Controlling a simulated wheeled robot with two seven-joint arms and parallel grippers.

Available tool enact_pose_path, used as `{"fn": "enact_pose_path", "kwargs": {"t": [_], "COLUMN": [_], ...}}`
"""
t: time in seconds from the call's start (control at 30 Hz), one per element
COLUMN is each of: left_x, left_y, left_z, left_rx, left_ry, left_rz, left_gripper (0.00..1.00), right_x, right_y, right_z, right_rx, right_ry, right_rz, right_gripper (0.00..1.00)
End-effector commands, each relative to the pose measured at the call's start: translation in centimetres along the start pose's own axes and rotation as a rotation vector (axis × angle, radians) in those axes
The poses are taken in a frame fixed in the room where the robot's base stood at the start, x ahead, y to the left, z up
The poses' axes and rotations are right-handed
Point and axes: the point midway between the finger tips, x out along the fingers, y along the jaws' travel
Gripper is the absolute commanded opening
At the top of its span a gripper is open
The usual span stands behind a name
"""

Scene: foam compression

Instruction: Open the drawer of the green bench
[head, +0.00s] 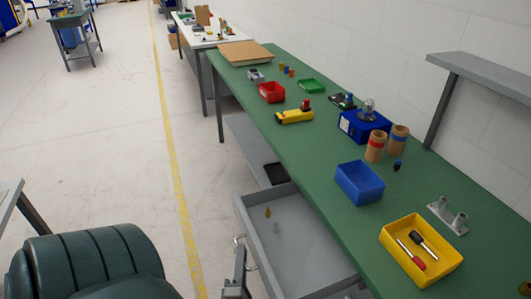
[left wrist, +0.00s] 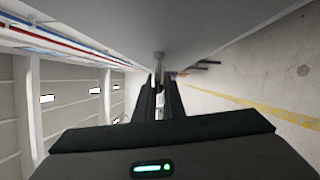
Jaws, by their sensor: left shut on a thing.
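The green bench (head: 330,150) runs along the wall on the right of the head view. Its grey drawer (head: 310,246) is pulled out from under the top, with its inside showing. My left gripper (head: 240,254) is at the drawer's front, shut on the drawer handle (head: 239,238). In the left wrist view my fingers (left wrist: 160,84) close on the handle (left wrist: 159,62), below the grey drawer front (left wrist: 200,30). My right gripper is not in view.
On the bench stand a blue bin (head: 360,184), a yellow tray (head: 435,268) with two screwdrivers, a red bin (head: 271,92) and cardboard tubes (head: 375,147). A dark green rounded object (head: 85,262) fills the lower left.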

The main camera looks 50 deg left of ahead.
Motion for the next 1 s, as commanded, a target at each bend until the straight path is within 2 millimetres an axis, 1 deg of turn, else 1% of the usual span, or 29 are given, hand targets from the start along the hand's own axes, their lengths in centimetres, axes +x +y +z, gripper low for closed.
{"fn": "enact_pose_path", "kwargs": {"t": [0.03, 0.1, 0.2, 0.3, 0.5, 0.8, 0.83, 0.87, 0.9, 1.0], "left_x": [-0.6, -1.1, -1.6, -2.0, -2.3, -2.3, -2.3, -2.3, -2.3, -2.3], "left_y": [0.1, 0.3, 0.6, 0.8, 0.9, 0.9, 0.9, 0.9, 0.9, 1.0], "left_z": [-1.2, -2.4, -3.8, -4.7, -5.4, -5.4, -5.4, -5.4, -5.4, -5.4], "left_rx": [0.004, 0.004, 0.002, 0.002, -0.001, -0.001, -0.001, -0.001, -0.001, -0.001], "left_ry": [0.001, 0.001, 0.0, 0.0, -0.001, -0.001, -0.001, -0.001, 0.0, 0.0], "left_rz": [-0.004, -0.005, -0.004, -0.003, -0.003, -0.004, -0.003, -0.003, -0.003, -0.002], "left_gripper": [0.0, 0.0, 0.0, 0.0, 0.0, 0.0, 0.16, 0.24, 0.28, 0.28], "right_x": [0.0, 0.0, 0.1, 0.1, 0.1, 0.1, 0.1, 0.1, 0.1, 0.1], "right_y": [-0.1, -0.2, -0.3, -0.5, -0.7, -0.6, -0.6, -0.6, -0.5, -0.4], "right_z": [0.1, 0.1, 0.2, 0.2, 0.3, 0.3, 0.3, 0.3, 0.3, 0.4], "right_rx": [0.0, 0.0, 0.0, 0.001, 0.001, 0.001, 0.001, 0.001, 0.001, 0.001], "right_ry": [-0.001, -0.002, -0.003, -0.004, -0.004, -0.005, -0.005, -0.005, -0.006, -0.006], "right_rz": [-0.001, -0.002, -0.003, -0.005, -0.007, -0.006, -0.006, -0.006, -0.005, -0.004], "right_gripper": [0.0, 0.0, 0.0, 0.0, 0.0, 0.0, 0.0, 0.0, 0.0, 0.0]}}
